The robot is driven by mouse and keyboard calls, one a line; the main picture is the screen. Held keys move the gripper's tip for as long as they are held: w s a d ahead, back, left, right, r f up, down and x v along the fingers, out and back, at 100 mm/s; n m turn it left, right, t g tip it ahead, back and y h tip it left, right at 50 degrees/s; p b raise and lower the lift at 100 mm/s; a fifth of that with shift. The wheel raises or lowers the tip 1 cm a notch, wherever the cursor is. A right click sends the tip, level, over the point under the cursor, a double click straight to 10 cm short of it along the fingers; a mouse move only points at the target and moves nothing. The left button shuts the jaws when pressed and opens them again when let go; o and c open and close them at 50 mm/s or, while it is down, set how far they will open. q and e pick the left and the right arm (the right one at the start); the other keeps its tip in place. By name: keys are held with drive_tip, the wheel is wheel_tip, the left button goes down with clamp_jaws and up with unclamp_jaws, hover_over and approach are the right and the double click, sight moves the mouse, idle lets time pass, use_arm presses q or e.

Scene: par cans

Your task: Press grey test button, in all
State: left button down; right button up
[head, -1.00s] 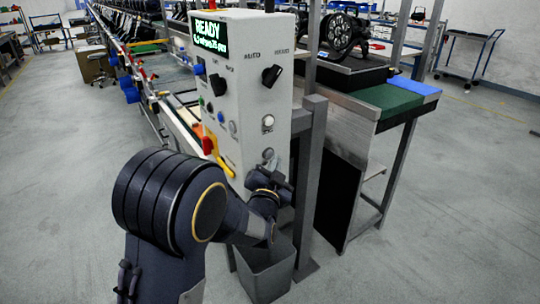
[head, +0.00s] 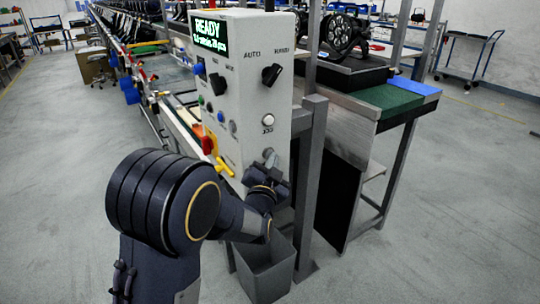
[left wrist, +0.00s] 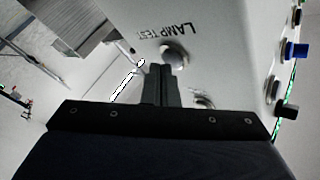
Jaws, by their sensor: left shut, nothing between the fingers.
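The grey test button (head: 269,153) is low on the front of the pale control box (head: 242,95). In the left wrist view the round grey button (left wrist: 174,55) sits beside the upside-down words LAMP TEST. My left gripper (head: 266,168) is shut and empty, just below the button in the head view. In the left wrist view its closed fingertips (left wrist: 154,66) are at the button's near edge and overlap it slightly. I cannot tell whether they touch it. My right gripper is not in view.
A white button (head: 268,119) and a black selector knob (head: 271,74) sit higher on the box. A yellow-red handle (head: 212,147) is at its left. A grey bin (head: 266,271) stands below my gripper. A grey post (head: 311,180) rises close on the right.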

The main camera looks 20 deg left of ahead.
use_arm(q)
drive_tip(key=shift+w+a, duration=0.15)
drive_tip(key=shift+a, duration=0.05)
idle(0.5)
drive_tip(key=shift+s+d, duration=0.55)
drive_tip(key=shift+d, duration=0.15)
drive_tip(key=s+d, duration=0.1)
drive_tip(key=d, duration=0.1)
drive_tip(key=s+d, duration=0.2)
idle(0.9)
